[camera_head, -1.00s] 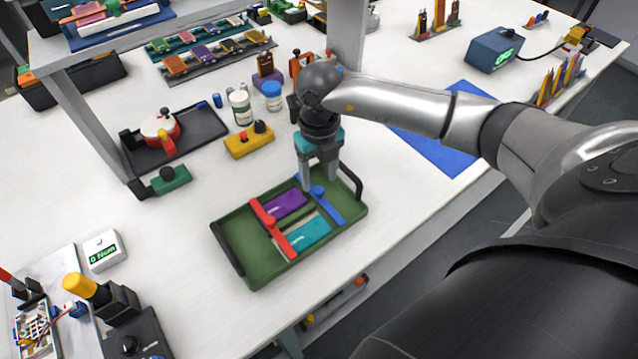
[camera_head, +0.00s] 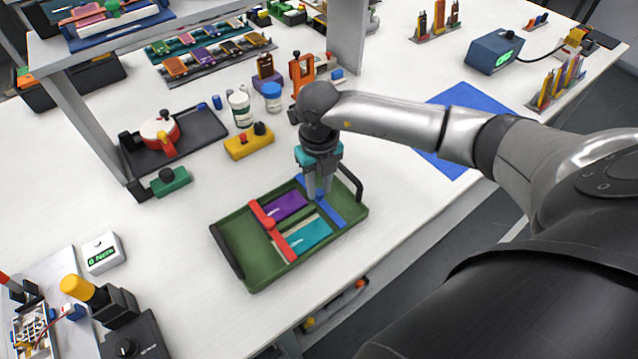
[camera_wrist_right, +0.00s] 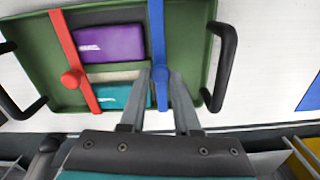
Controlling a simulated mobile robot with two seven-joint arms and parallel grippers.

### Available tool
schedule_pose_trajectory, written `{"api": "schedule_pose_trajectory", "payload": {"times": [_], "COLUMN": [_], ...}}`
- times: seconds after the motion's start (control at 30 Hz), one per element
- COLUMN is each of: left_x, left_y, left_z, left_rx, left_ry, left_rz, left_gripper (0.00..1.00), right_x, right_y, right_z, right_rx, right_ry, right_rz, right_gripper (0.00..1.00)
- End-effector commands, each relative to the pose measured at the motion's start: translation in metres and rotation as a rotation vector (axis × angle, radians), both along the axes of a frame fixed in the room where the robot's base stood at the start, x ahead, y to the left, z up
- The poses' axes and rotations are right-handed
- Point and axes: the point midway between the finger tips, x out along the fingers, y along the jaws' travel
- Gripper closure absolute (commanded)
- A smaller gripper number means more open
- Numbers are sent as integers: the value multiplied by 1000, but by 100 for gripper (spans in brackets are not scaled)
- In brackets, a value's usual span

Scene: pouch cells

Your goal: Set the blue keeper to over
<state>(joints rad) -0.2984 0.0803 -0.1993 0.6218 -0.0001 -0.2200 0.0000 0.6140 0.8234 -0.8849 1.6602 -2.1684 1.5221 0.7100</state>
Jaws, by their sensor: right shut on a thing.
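A green tray (camera_head: 245,262) with black handles lies on the white table. In it are a purple pouch cell (camera_head: 286,206) and a teal pouch cell (camera_head: 308,238), one above the other in the picture. A red keeper (camera_head: 275,234) lies along their left ends. The blue keeper (camera_head: 332,213), a long bar, runs beside their right ends; it also shows in the right wrist view (camera_wrist_right: 157,35). My left gripper is out of view.
A yellow block with knobs (camera_head: 248,142), white jars (camera_head: 240,108) and a green block (camera_head: 171,180) stand behind the tray. A shelf post (camera_head: 90,125) rises at the left. A blue mat (camera_head: 440,160) lies to the right.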

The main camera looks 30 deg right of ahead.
Motion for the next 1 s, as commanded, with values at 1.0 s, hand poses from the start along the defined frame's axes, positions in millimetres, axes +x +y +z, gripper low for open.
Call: {"api": "schedule_pose_trajectory", "payload": {"times": [1.0], "left_x": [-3], "left_y": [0], "left_z": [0], "left_rx": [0], "left_ry": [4], "left_rz": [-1], "left_gripper": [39], "right_x": [1], "right_y": [0], "right_z": [1], "right_rx": [0], "right_ry": [-2], "right_rz": [-1], "right_gripper": [100]}}
